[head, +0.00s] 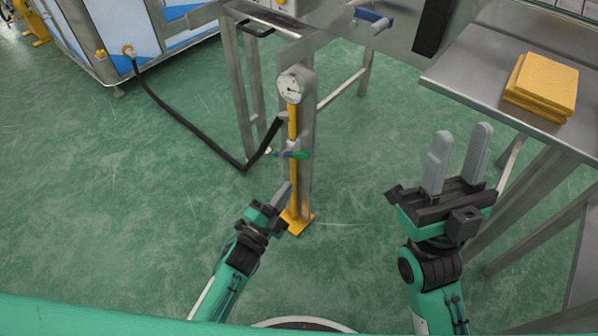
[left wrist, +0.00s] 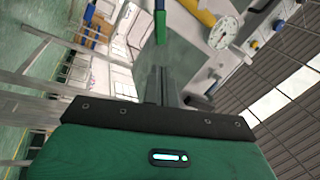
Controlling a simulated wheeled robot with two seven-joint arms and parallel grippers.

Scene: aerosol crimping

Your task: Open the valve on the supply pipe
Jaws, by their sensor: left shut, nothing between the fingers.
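The supply pipe (head: 294,122) is a thin yellow upright on a grey metal post, with a round white gauge (head: 291,88) at its top. The valve's green lever handle (head: 293,154) lies crosswise to the pipe, about halfway down. My left gripper (head: 287,187) is shut and empty, with its tips just below the handle in the head view. In the left wrist view the green handle (left wrist: 160,25) appears beyond the fingers, and the gauge (left wrist: 223,33) is to their right. I cannot tell whether the fingers touch the handle. My right gripper (head: 460,140) is open and empty, away from the valve.
A black hose (head: 190,128) runs from a white and blue machine (head: 108,30) to the pipe. A metal table (head: 480,70) at right bears yellow plates (head: 542,84), near my right gripper.

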